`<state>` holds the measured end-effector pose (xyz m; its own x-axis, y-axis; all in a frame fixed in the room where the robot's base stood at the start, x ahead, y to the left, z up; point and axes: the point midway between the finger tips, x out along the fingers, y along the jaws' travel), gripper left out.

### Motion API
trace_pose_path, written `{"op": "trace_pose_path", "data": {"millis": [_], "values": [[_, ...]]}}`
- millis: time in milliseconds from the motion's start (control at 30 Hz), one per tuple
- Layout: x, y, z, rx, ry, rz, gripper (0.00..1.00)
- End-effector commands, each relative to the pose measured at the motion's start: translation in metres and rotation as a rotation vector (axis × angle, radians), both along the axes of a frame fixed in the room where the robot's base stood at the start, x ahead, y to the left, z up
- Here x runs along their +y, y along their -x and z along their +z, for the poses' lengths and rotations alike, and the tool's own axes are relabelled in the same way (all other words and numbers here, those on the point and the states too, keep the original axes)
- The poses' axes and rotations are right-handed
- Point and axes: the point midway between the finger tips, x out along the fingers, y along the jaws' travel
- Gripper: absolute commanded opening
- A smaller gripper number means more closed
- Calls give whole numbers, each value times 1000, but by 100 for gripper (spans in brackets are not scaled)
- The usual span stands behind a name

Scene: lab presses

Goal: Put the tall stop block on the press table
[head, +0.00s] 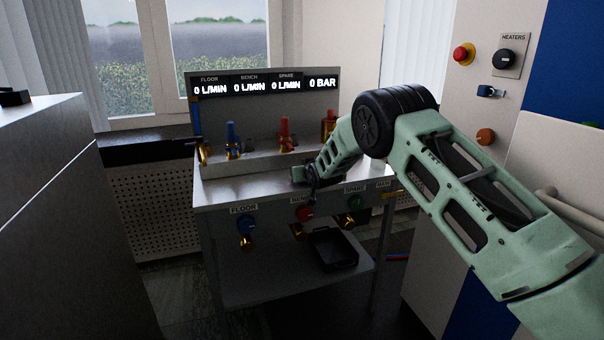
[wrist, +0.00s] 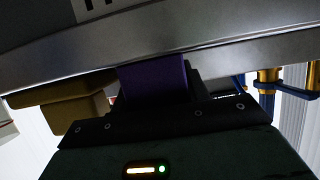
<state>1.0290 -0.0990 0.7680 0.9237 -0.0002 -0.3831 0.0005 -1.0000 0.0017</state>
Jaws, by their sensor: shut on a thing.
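My gripper (head: 308,178) is by the front part of the metal bench top in the head view, and its fingers are small and dark there. In the wrist view my gripper is shut on a purple block (wrist: 153,78), whose upper part shows against a grey metal surface. I cannot tell whether this is the tall stop block, or whether it touches the metal. Its lower part is hidden by the gripper. I cannot make out a press table in either view.
The metal bench (head: 240,188) has a back panel with displays, coloured valves and front knobs. A black tray (head: 333,248) is below. A cabinet (head: 45,190) stands at left and a control panel (head: 490,90) at right. A brownish block (wrist: 65,98) shows in the wrist view.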

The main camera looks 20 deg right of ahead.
Motion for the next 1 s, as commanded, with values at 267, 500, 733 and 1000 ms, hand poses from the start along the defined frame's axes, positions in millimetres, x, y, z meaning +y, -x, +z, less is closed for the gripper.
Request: {"op": "trace_pose_path", "data": {"millis": [267, 500, 733, 1000], "values": [[0, 0, -1, -3, 0, 0, 14], [0, 0, -1, 0, 0, 0, 67], [0, 0, 4, 0, 0, 0, 67], [0, 33, 17, 1, -1, 0, 67]]}}
